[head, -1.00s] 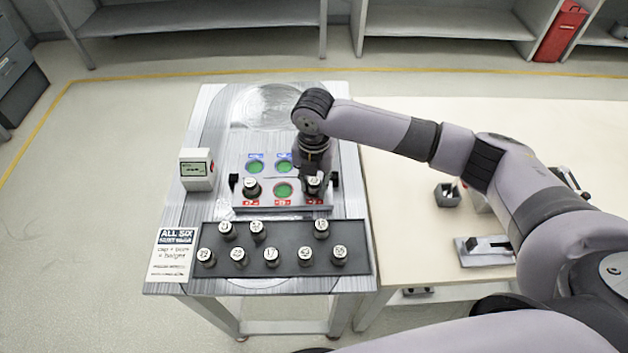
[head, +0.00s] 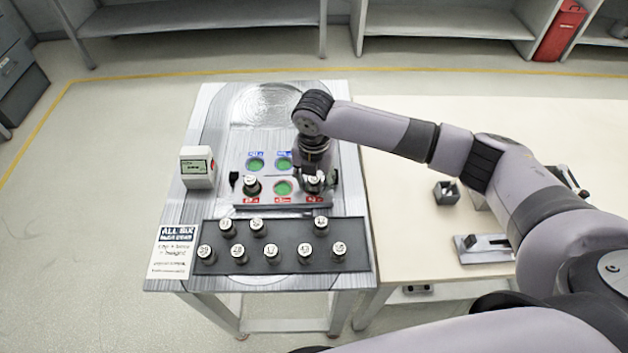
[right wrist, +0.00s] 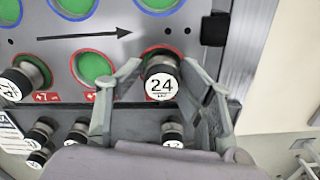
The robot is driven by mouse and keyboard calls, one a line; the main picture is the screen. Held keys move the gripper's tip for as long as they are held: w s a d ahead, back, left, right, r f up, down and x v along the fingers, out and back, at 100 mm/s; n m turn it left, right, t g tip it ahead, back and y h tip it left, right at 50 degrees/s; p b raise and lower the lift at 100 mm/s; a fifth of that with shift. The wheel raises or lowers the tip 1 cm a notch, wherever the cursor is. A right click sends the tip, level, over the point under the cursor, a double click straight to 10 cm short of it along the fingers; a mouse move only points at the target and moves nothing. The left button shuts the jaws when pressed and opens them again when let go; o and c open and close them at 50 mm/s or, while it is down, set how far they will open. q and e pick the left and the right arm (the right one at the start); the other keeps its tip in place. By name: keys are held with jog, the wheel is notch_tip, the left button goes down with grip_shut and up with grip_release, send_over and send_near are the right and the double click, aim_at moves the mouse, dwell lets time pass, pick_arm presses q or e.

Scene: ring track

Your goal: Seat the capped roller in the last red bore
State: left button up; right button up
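A dark capped roller labelled 24 (right wrist: 161,82) stands in the right red-ringed bore of the grey fixture plate (right wrist: 135,15). It also shows in the head view (head: 314,183). My right gripper (right wrist: 160,66) is open, with one finger on each side of this roller and small gaps visible. It also shows over the plate in the head view (head: 316,178). Another capped roller (head: 251,185) stands at the left red bore. The middle red bore (head: 283,188) is empty and shows green. Two blue-ringed bores (head: 256,164) show green; my gripper hides the back right part. My left gripper is out of view.
A dark tray (head: 286,232) with several capped rollers lies in front of the plate. A display box (head: 197,168) and a printed card (head: 173,252) are at the left. A cream table (head: 410,220) adjoins at the right. The metal table behind the plate is clear.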

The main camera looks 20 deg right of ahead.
aim_at(313, 180)
jog(key=shift+o, duration=0.5)
jog(key=shift+s+f, duration=0.2)
jog(key=shift+f, duration=0.4)
jog(key=shift+r, duration=0.1)
jog(key=shift+r, duration=0.35)
notch_tip(313, 180, up, 13)
jog(key=b, duration=0.2)
jog(key=shift+w, duration=0.2)
jog(key=shift+f, duration=0.1)
